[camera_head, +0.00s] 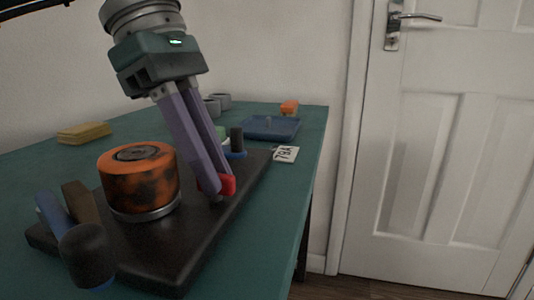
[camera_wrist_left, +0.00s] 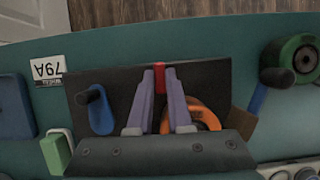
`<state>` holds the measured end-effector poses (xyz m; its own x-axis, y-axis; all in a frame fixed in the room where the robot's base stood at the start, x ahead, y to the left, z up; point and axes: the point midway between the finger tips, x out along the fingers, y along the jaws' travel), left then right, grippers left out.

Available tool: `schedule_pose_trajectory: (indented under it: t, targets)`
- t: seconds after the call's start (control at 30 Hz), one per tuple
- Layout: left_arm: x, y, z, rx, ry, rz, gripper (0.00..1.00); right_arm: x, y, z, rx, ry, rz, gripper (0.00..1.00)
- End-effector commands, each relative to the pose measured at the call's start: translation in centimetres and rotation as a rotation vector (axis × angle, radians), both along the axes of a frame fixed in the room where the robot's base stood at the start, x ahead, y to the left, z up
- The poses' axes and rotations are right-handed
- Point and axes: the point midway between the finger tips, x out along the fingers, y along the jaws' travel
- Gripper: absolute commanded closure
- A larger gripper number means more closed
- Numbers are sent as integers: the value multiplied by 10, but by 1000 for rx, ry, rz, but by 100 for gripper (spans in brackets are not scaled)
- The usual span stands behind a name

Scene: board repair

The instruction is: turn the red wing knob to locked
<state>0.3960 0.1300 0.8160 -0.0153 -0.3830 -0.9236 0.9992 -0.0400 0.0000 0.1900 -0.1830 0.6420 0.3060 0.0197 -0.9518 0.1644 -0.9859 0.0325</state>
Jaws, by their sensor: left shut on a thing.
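The red wing knob (camera_head: 229,184) sits near the right edge of the black board (camera_head: 190,245). My left gripper (camera_head: 214,188) reaches down from above with its purple fingers at the knob, shut on it. The left wrist view shows the red knob (camera_wrist_left: 160,76) between the two fingertips, near the board's edge. The fingers hide part of the knob, and I cannot read any lock marking. My right gripper is not in view.
An orange and black drum (camera_head: 138,180) stands on the board beside my fingers. A blue lever with a black grip (camera_head: 86,255) rises at the near end, another black grip (camera_head: 237,141) at the far end. A blue tray (camera_head: 270,128) and a 79A card (camera_head: 286,154) lie beyond.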

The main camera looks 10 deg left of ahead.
Motion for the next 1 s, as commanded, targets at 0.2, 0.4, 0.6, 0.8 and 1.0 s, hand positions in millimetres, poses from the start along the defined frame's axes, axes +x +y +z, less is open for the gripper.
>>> schedule_pose_trajectory:
  t: [0.2, 0.4, 0.6, 0.8, 1.0]
  targets:
    - [0, 0, 1, -1, -1, -13, 100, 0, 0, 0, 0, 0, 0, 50]
    - [0, 0, 0, 0, -1, -13, 100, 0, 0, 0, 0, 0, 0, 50]
    - [0, 0, 0, 0, -1, -12, 70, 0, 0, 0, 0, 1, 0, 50]
    - [0, 0, 1, 0, 0, -11, 70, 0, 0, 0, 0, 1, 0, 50]
    - [1, 9, 24, 1, -3, -7, 70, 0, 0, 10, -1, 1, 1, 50]
